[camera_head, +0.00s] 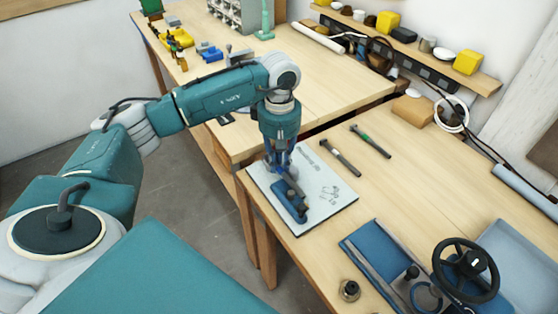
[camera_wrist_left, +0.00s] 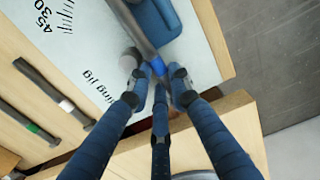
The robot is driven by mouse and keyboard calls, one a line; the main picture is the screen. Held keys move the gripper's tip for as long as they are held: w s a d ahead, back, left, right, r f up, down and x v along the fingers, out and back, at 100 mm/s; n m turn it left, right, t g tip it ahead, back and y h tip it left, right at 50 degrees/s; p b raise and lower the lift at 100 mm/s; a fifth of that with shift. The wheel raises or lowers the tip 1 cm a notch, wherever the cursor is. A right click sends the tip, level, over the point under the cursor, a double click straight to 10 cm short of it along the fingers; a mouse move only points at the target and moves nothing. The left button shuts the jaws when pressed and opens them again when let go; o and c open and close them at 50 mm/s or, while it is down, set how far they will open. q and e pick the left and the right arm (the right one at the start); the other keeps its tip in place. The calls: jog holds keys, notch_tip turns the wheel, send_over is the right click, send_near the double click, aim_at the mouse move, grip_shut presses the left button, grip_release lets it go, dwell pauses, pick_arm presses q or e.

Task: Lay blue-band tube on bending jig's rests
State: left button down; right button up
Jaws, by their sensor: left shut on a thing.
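The blue-band tube (camera_wrist_left: 133,25) is dark grey, and its blue band (camera_wrist_left: 157,66) sits right at my left fingertips. My left gripper (camera_wrist_left: 156,88) is shut on it; in the head view the gripper (camera_head: 278,168) points down over the back of the white jig board. The blue bending jig (camera_head: 291,204) is on that board. In the wrist view the tube runs from the fingers along the blue jig block (camera_wrist_left: 160,18), beside a round grey post (camera_wrist_left: 131,58). I cannot tell whether the tube touches the rests. My right gripper is out of view.
The white board (camera_head: 328,205) lies at the bench corner. A white-band tube (camera_head: 341,156) and a green-band tube (camera_head: 371,141) lie to its right. A blue tray (camera_head: 372,262) and a black handwheel (camera_head: 466,270) are at the front right. The bench between is clear.

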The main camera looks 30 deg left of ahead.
pick_arm(q)
jog(key=shift+d, duration=0.15)
jog(key=c, duration=1.5)
grip_release()
jog(key=shift+w+d, duration=0.1)
jog(key=shift+r, duration=0.15)
notch_tip(320, 180, up, 12)
jog(key=shift+f, duration=0.1)
notch_tip(320, 180, up, 9)
jog(key=p, duration=0.6)
